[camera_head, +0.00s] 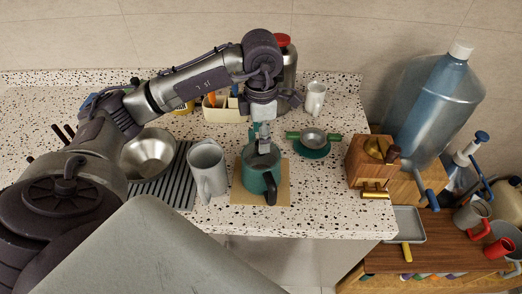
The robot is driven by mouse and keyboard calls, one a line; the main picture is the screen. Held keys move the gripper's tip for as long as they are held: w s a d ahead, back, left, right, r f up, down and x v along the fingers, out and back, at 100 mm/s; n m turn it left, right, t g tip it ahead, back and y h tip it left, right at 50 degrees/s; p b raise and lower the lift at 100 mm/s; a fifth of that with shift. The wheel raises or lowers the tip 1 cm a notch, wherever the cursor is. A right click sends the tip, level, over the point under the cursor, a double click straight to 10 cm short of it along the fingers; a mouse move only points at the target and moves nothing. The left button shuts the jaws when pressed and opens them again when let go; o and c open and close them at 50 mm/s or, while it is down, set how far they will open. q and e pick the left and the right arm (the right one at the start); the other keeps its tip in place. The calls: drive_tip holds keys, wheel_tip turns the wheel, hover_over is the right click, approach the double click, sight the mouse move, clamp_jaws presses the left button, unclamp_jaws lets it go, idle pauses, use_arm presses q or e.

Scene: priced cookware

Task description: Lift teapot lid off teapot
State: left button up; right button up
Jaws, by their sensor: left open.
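The teapot (258,180) is green with a dark handle facing the front. It stands on a tan square mat (239,193) on the speckled counter. Its grey lid (262,158) is on top of it. My left gripper (264,140) reaches down from above, with its fingers open right over the lid. The fingers overlap the lid's knob in this view, so I cannot tell whether they touch it. My right gripper is not in view.
A grey pitcher (207,170) stands close on the left of the teapot. A metal bowl (149,152) and a striped rack (178,185) lie further left. A small pan on a green trivet (312,151) and a wooden block (368,155) are to the right. The front counter strip is clear.

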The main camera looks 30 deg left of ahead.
use_arm(q)
drive_tip(key=f+p, duration=0.1)
drive_tip(key=f, duration=0.1)
drive_tip(key=f+p, duration=0.1)
drive_tip(key=shift+w+a+f, duration=0.2)
drive_tip(key=shift+f, duration=0.65)
clamp_jaws()
